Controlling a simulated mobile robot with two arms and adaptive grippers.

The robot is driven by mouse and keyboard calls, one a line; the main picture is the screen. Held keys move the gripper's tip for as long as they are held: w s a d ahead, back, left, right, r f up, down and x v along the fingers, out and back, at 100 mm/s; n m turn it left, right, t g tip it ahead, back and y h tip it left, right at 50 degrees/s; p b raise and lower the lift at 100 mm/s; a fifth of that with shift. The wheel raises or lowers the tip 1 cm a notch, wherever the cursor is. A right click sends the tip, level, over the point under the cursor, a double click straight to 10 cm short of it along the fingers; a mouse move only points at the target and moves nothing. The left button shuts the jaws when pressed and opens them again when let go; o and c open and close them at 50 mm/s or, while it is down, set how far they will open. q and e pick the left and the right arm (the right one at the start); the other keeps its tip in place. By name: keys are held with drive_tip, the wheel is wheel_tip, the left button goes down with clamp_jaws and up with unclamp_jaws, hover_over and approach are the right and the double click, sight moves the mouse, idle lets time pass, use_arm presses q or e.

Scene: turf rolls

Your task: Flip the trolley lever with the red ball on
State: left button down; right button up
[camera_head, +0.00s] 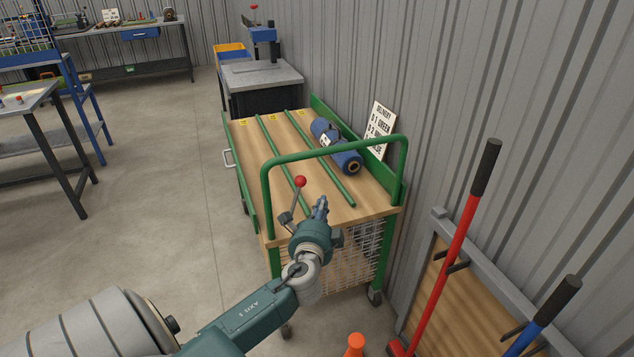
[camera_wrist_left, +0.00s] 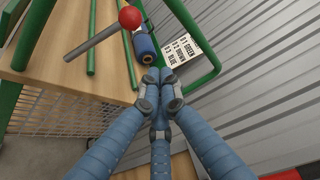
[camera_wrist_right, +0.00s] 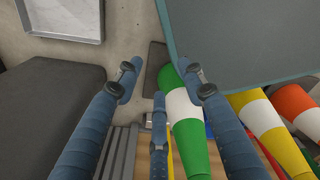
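The green trolley (camera_head: 264,202) with a wooden top stands by the corrugated wall. At its near left corner, the lever's red ball (camera_head: 300,181) sits on a thin grey rod rising from a dark bracket (camera_head: 285,218). In the left wrist view the ball (camera_wrist_left: 130,17) and its slanting rod (camera_wrist_left: 95,42) show at upper left. My left gripper (camera_head: 321,203) is just right of the lever in the head view, apart from it in the picture. Its blue fingers (camera_wrist_left: 160,78) are together with nothing visible between them. My right gripper (camera_wrist_right: 162,80) is open; the head view does not show it.
A blue roll (camera_head: 347,160) lies on the trolley behind its green handle (camera_head: 333,149). A delivery sign (camera_head: 379,128) leans at the wall. Red-handled (camera_head: 455,240) and blue-handled tools stand at right. Striped cones (camera_wrist_right: 183,118) show below my right gripper. Floor left of the trolley is clear.

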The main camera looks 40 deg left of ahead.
use_arm(q)
drive_tip(key=shift+a, duration=0.1)
drive_tip(key=w+a+p, duration=0.2)
drive_tip(key=w+a, duration=0.3)
drive_tip(key=a, duration=0.2)
drive_tip(key=shift+w+a+f, duration=0.15)
drive_tip(key=shift+a+f, duration=0.05)
drive_tip(key=shift+a, duration=0.15)
idle(0.4)
